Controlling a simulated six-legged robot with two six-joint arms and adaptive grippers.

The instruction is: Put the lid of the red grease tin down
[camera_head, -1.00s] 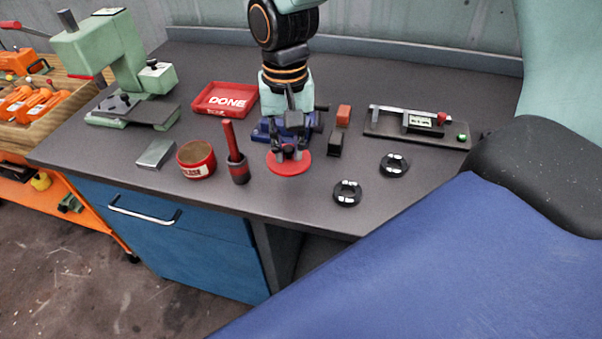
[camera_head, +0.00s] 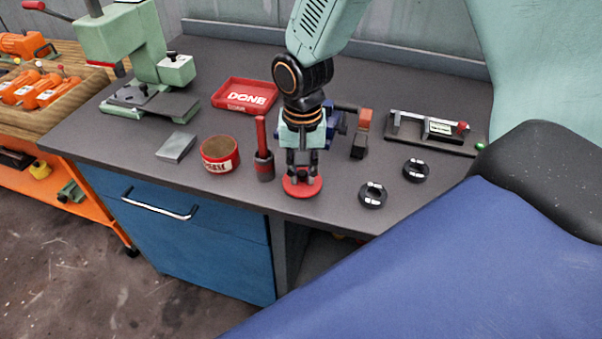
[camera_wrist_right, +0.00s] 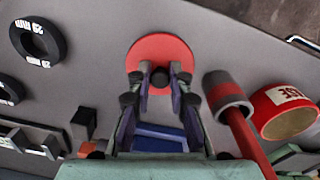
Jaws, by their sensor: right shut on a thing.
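The red lid (camera_head: 302,188) is a flat round disc near the front edge of the dark bench; it also shows in the right wrist view (camera_wrist_right: 160,54). My right gripper (camera_head: 301,178) is above the lid, shut on its dark knob (camera_wrist_right: 160,77). Whether the lid touches the bench or hangs just above it, I cannot tell. The open red grease tin (camera_head: 220,155), brown inside, stands to the left; it shows at the right of the wrist view (camera_wrist_right: 285,110). My left gripper is not in view.
A brush with a red handle (camera_head: 262,140) stands upright in a dark holder between tin and lid. Two black rings (camera_head: 373,195) lie to the right. A red DONE tray (camera_head: 245,96) is behind, a grey block (camera_head: 176,147) left of the tin. A blue fixture is partly hidden behind my gripper.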

